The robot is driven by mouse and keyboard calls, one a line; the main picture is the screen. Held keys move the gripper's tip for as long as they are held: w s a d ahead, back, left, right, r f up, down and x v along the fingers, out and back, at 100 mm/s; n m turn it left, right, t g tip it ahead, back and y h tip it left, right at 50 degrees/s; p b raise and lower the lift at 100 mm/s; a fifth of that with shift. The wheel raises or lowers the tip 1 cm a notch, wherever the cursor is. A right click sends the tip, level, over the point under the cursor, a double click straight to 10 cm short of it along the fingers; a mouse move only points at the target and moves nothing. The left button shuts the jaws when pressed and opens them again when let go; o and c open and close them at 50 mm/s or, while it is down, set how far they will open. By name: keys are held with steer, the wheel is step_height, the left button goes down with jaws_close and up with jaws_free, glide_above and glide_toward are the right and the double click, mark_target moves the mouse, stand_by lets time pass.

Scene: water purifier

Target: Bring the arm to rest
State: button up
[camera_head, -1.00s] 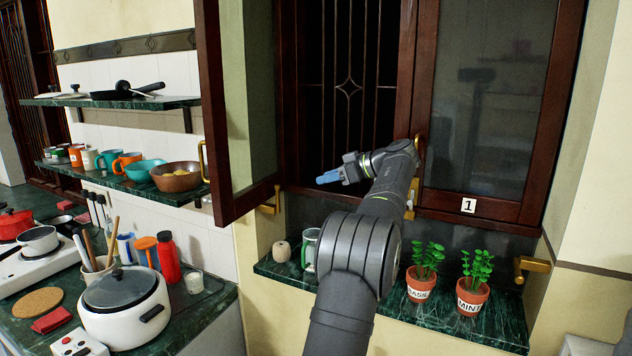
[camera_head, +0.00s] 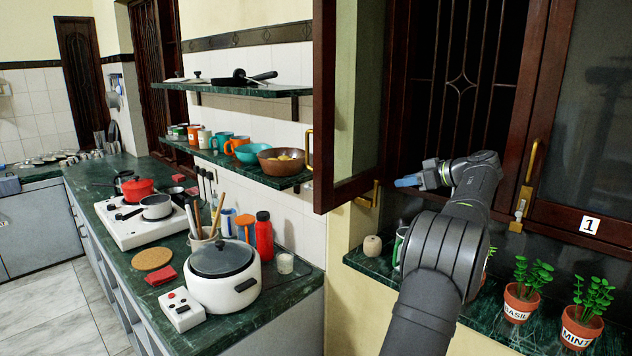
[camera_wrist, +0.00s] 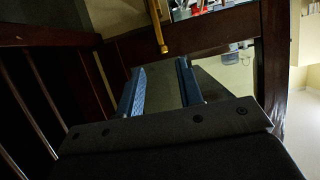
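My gripper (camera_head: 408,181) is raised in front of the dark opening of the window, beside the open left window panel (camera_head: 352,190). It points to the left and looks empty. In the wrist view its two blue fingers (camera_wrist: 160,85) stand apart with nothing between them. My dark grey arm comes up from the bottom and bends over the green marble sill (camera_head: 372,262), hiding part of it.
Basil (camera_head: 520,290) and mint (camera_head: 583,318) pots stand on the sill, right of my arm. The left counter holds a white cooker (camera_head: 222,285) and a stove (camera_head: 140,222). The right window panel (camera_head: 590,130), labelled 1, is shut.

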steer(key=x, duration=0.9)
steer(key=shift+f, duration=0.2)
steer(key=v, duration=1.7)
steer(key=shift+n, duration=0.4)
steer(key=x, duration=1.7)
steer(key=shift+s+a, duration=0.2)
steer(key=shift+a, duration=0.15)
steer(key=shift+a+t, duration=0.1)
steer(key=shift+t, duration=0.2)
